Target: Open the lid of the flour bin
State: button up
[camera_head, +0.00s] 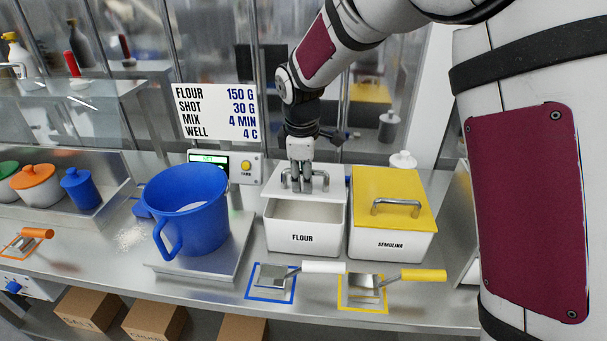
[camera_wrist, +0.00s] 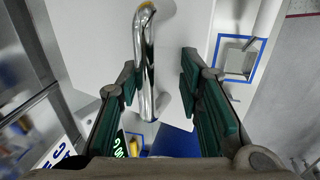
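The white flour bin (camera_head: 303,238) stands on the steel counter, its front marked FLOUR. Its white lid (camera_head: 275,212) sits back from the front edge, so the pale inside of the bin shows at the front; I cannot tell whether it is slid or tilted. The lid also fills much of the wrist view (camera_wrist: 92,45). My gripper (camera_head: 303,184) is above the lid, at its metal handle (camera_wrist: 148,65). In the wrist view, the fingers (camera_wrist: 160,72) are apart, with the handle between them, nearer the left finger. A gap shows on the right side.
The semolina bin (camera_head: 392,243) with its yellow lid (camera_head: 375,187) stands close on the right. A blue jug (camera_head: 195,218) stands on a steel platform on the left.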

jog(key=s+r+t+p, duration=0.1)
jog(key=s+r, duration=0.3)
jog(key=r, duration=1.1)
jog(key=shift+t, duration=0.3)
jog(key=p+x, duration=0.2)
jog(key=x, duration=1.1)
jog(key=shift+w+f, duration=0.1)
jog(key=shift+f, duration=0.1)
grip_shut()
